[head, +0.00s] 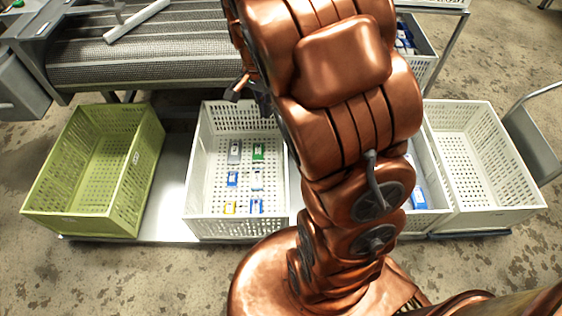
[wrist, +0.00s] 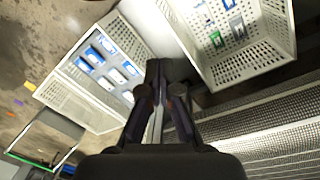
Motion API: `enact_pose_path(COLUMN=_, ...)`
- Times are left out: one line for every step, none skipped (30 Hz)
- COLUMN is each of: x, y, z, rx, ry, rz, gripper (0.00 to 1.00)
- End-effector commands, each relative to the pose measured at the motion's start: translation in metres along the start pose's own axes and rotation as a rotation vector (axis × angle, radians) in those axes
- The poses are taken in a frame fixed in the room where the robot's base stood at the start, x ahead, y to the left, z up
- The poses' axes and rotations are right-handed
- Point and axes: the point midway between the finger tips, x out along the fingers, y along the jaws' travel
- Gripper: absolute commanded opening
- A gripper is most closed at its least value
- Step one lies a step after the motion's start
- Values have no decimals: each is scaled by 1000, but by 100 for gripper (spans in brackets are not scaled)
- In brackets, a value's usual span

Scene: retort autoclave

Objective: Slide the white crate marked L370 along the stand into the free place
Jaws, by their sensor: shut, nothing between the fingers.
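A white crate (head: 195,165) with several small coloured packs stands on the pale stand (head: 172,190) in the head view. It also shows at the upper right of the wrist view (wrist: 240,68). Another white crate (head: 430,218), partly hidden by my arm, holds blue and white packs. An empty white crate (head: 520,190) stands at the far right. No L370 mark is legible on any of them. My gripper (wrist: 159,68) is shut and empty, its tips near the gap between two white crates in the wrist view. The head view mostly hides the fingers.
A green crate (head: 60,185) stands at the stand's left end. Bare stand shows between it and the first white crate, and a narrower strip to that crate's right, partly hidden by my arm. A mesh conveyor (head: 160,55) runs behind. Another crate (head: 425,65) stands at the back right.

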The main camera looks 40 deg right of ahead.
Motion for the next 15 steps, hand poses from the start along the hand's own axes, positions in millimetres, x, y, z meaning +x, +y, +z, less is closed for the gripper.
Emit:
enact_pose_path(x=28, y=-10, z=-12, rx=53, ry=3, rz=2, gripper=0)
enact_pose_path(x=39, y=-15, z=-19, rx=88, ry=4, rz=2, gripper=0)
enact_pose_path(x=54, y=-22, z=-27, rx=132, ry=5, rz=2, gripper=0)
enact_pose_path(x=64, y=-27, z=-34, rx=166, ry=7, rz=-1, gripper=0)
enact_pose_path(x=74, y=-33, z=-41, rx=200, ry=9, rz=-5, gripper=0)
enact_pose_path(x=89, y=-41, z=-49, rx=242, ry=12, rz=-8, gripper=0)
enact_pose_path(x=100, y=-46, z=-56, rx=275, ry=14, rz=-10, gripper=0)
enact_pose_path(x=111, y=-50, z=-62, rx=308, ry=15, rz=-12, gripper=0)
enact_pose_path(x=127, y=-56, z=-70, rx=350, ry=14, rz=-13, gripper=0)
enact_pose_path(x=139, y=-61, z=-75, rx=383, ry=13, rz=-14, gripper=0)
enact_pose_path(x=150, y=-66, z=-81, rx=415, ry=13, rz=-18, gripper=0)
enact_pose_path(x=166, y=-73, z=-89, rx=456, ry=13, rz=-23, gripper=0)
enact_pose_path(x=178, y=-77, z=-94, rx=488, ry=11, rz=-24, gripper=0)
enact_pose_path(x=191, y=-82, z=-99, rx=519, ry=9, rz=-25, gripper=0)
enact_pose_path(x=207, y=-88, z=-106, rx=560, ry=7, rz=-30, gripper=0)
